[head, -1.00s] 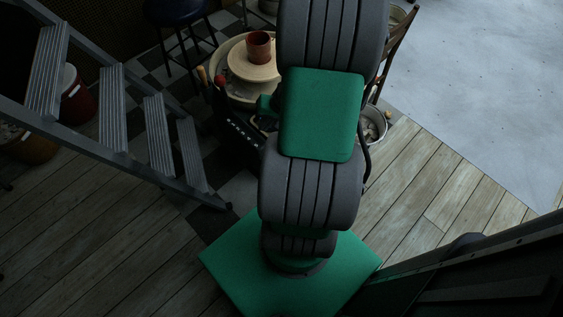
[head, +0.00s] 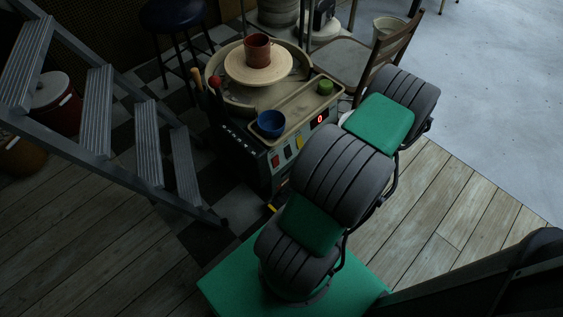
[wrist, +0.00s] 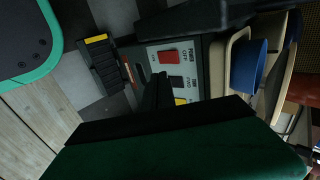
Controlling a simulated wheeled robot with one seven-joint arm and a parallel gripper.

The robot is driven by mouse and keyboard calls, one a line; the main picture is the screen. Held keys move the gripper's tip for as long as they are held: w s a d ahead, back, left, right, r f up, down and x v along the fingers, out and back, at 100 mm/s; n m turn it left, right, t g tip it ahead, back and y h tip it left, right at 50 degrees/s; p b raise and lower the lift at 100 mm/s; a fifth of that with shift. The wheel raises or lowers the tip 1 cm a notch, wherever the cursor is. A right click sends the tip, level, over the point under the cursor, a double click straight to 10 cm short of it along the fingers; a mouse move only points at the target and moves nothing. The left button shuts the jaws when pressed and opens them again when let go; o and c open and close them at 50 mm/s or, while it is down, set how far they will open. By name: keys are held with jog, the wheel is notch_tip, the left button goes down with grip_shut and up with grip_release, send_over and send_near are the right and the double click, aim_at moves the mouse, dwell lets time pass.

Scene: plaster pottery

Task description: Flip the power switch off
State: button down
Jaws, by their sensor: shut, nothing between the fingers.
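The red power switch (wrist: 168,57) is in the wrist view on the grey control panel (wrist: 200,55), beside sideways lettering that seems to read POWER. In the head view the red switch (head: 275,160) is on the front of the pottery wheel (head: 245,150). My gripper (wrist: 157,88) is dark, shut and empty, and its fingers show just beside the switches in the wrist view. I cannot tell whether they touch the panel. The gripper does not show in the head view.
A blue bowl (head: 270,124) and a green sponge-like piece (head: 325,87) lie on the wheel's tray. A red clay pot (head: 257,47) stands on the wheel head. A metal ladder (head: 146,140) stands left, a chair (head: 350,62) behind. Wooden floor at the right is clear.

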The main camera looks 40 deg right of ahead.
aim_at(276, 160)
jog(key=b+x, duration=0.1)
jog(key=x, duration=0.2)
jog(key=w+r+b+x, duration=0.1)
jog(key=x, duration=0.5)
jog(key=shift+w+r+b, duration=0.15)
jog(key=shift+w+b, duration=0.15)
jog(key=shift+b, duration=0.1)
jog(key=shift+w, duration=0.3)
jog(key=shift+r, duration=0.1)
